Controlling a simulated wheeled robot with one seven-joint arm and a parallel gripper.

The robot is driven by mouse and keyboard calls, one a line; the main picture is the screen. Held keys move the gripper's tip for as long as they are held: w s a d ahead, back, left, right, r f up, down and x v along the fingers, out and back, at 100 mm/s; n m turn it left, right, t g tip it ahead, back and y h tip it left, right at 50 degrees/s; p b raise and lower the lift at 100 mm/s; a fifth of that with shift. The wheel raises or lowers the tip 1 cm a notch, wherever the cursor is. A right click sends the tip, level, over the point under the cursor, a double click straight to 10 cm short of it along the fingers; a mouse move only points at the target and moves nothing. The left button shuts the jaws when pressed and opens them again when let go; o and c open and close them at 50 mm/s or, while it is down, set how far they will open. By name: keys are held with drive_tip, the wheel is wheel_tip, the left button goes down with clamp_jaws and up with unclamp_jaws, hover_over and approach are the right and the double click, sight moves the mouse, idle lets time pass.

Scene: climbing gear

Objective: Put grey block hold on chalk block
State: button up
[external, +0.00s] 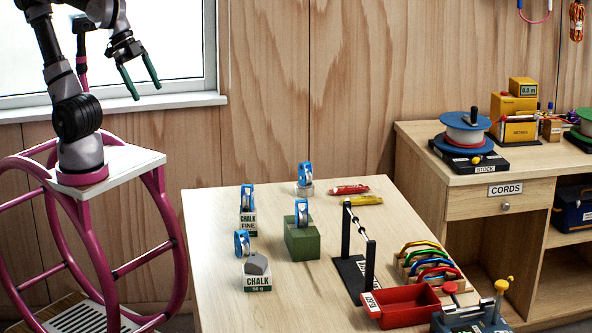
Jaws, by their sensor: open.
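A grey faceted block hold (256,263) rests on top of a white and green chalk block (257,283) labelled CHALK, near the table's front left. A blue ring-shaped piece (242,243) stands close behind the grey hold; I cannot tell whether they are joined. A second chalk block (249,219), labelled CHALK FINE, stands farther back with a blue ring-shaped piece (247,197) on top. My gripper (141,82) is open and empty, its green fingers pointing down in front of the window, high above and left of the table.
A green block (301,243) and a small grey piece (305,190) each carry a blue ring. Right of them are a black stand (352,265), a red tray (402,308), a rack of coloured carabiners (428,263) and a clamp-like device (473,318). The table's left edge is clear.

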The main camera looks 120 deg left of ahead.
drive_tip(key=s, duration=0.1)
drive_tip(key=s+a+m+t, duration=0.1)
drive_tip(key=s, duration=0.1)
drive_tip(key=s+a+m, duration=0.1)
drive_tip(key=shift+s+r+t+y, duration=0.25)
drive_tip(key=shift+s+t+y, duration=0.05)
drive_tip(key=shift+s+y, duration=0.1)
drive_tip(key=shift+d, duration=0.1)
idle(0.8)
